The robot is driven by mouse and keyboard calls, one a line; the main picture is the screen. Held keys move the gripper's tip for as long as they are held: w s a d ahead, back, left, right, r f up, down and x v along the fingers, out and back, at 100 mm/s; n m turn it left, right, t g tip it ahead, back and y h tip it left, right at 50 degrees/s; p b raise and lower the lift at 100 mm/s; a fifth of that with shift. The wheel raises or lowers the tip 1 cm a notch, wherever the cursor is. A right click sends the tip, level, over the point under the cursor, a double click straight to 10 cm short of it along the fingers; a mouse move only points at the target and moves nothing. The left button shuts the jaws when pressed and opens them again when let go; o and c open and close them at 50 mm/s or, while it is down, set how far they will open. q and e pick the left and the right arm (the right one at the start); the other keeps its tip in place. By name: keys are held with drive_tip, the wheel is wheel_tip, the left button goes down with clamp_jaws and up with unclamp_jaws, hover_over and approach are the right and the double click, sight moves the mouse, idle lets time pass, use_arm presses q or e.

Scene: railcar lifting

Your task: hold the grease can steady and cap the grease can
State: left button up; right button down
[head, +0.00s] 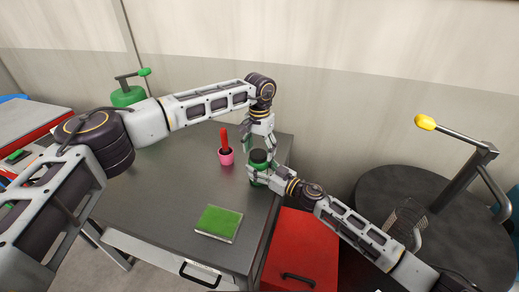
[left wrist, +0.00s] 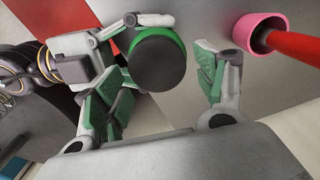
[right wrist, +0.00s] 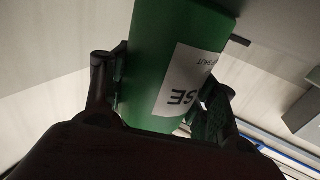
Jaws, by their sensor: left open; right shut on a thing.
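The grease can (head: 259,169) is green and stands upright near the right edge of the grey table. Its white label (right wrist: 188,78) shows in the right wrist view. A dark round cap (left wrist: 158,64) covers the top of the can, with a green rim showing around it; I cannot tell how firmly it sits. My right gripper (head: 262,178) is shut on the can's body from the right, a finger on each side. My left gripper (head: 260,141) is open just above the can. In the left wrist view its green-padded fingers stand apart on either side of the cap.
A pink cup (head: 226,157) holding a red-handled tool stands left of the can. A green pad (head: 218,223) lies at the table's front. A red cabinet (head: 300,250) and a dark round table (head: 460,215) stand to the right. The table's left middle is clear.

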use_arm(q)
drive_tip(key=shift+r, duration=2.25)
